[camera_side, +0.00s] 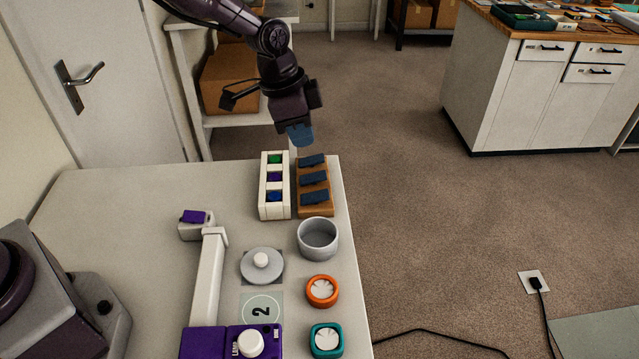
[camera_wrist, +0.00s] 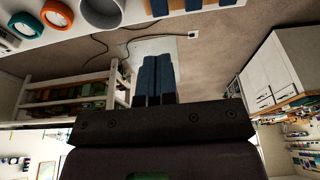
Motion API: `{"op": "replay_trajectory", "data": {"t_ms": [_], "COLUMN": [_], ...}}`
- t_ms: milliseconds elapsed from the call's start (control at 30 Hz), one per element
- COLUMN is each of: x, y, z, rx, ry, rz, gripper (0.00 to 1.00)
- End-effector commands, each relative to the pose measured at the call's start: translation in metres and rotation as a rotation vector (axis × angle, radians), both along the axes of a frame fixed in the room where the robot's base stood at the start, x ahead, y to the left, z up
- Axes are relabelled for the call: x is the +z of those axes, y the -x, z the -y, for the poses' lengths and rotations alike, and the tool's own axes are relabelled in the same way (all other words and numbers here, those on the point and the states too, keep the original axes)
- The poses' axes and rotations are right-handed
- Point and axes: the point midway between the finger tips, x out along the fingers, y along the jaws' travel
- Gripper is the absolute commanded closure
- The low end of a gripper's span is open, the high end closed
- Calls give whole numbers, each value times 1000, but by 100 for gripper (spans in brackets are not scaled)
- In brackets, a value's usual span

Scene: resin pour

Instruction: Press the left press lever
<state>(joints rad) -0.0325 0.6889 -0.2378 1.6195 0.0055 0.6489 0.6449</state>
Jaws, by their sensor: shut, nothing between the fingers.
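A wooden block (camera_side: 328,212) near the table's right edge bears three dark blue levers in a row, a far one (camera_side: 312,160), a middle one (camera_side: 314,178) and a near one (camera_side: 315,197). Their ends also show at the top of the wrist view (camera_wrist: 159,7). I cannot tell which one is the left lever. A white rack (camera_side: 263,208) with green, purple and blue pieces stands beside the block. My gripper (camera_side: 301,136) is shut and empty, raised beyond the far end of the block, apart from the levers. Its blue fingers lie together in the wrist view (camera_wrist: 158,77).
A grey cup (camera_side: 318,240), an orange-rimmed dial (camera_side: 322,291) and a teal-rimmed dial (camera_side: 326,340) line the table's right edge. A round lid (camera_side: 262,266) and a purple-based device (camera_side: 205,343) stand left of them. The table's left part (camera_side: 110,215) is clear.

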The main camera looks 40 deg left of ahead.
Motion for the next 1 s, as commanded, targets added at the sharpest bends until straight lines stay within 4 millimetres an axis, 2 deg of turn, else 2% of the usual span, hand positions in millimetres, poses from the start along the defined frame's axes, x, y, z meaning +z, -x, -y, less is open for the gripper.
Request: {"op": "replay_trajectory", "data": {"t_ms": [300, 500, 700, 1000], "x": [-67, -101, -120, -123], "y": [-10, -17, -20, -21], "z": [12, 18, 21, 22], "rx": [-2, 0, 1, 1], "ry": [-2, -1, -1, -1], "rz": [-7, -3, -2, -1], "gripper": [100, 100, 100, 100]}}
